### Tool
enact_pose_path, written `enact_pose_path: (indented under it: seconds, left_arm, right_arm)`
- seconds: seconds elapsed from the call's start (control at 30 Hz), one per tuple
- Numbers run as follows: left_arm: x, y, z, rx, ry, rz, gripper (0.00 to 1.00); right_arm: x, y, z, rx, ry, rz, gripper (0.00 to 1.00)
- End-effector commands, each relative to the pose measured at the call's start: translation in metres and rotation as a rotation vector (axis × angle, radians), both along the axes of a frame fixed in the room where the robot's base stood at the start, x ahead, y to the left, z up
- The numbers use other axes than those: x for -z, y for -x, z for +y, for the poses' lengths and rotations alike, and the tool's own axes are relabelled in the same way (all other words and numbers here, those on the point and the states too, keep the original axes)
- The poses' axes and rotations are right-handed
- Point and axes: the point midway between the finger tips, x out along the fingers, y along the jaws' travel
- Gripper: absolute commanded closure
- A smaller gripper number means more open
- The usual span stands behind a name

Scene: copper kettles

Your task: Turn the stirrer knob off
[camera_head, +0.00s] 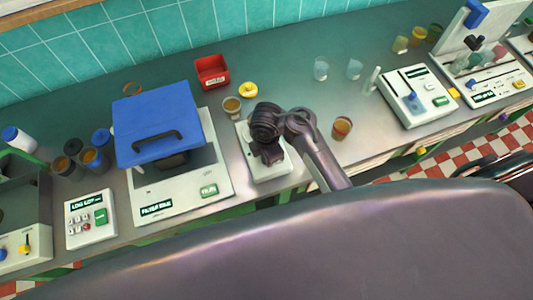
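A small white bench device (275,174) stands on the counter near the middle and may be the stirrer. My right arm comes in from the lower right and reaches over it. My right gripper (270,157) points down at the device and covers much of its top. I cannot make out its fingers, or whether it touches the device. No knob shows on this device; it may be hidden under the gripper. My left gripper is not in view.
A white machine with a raised blue lid (150,110) stands to the left. A small cup (232,105), a yellow ring (248,90) and a red bin (212,70) are behind. An amber beaker (342,128) is close on the right. Another white device (415,95) stands further right.

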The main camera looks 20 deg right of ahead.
Motion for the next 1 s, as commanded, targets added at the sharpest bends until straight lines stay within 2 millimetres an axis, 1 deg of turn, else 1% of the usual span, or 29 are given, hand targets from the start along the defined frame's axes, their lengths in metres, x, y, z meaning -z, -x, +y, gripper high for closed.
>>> enact_pose_path:
  seconds: [0.2, 0.6, 0.63, 0.77, 1.0]
  left_arm:
    - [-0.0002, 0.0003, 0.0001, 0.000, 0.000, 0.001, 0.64]
    - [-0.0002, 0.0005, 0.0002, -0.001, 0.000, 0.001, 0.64]
    - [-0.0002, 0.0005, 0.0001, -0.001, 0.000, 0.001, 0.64]
    - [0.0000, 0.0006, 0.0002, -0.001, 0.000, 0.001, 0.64]
    - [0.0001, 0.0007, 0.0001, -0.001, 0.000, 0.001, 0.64]
  right_arm:
    - [-0.0015, -0.0015, 0.0002, -0.034, -0.002, -0.004, 0.94]
    - [-0.0016, -0.0016, 0.0002, -0.039, -0.001, -0.004, 0.94]
    - [-0.0016, -0.0016, 0.0002, -0.039, -0.001, -0.004, 0.67]
    - [-0.0012, -0.0011, 0.0001, -0.038, -0.001, -0.003, 0.50]
    - [-0.0005, -0.0005, 0.0000, -0.037, 0.000, -0.001, 0.49]
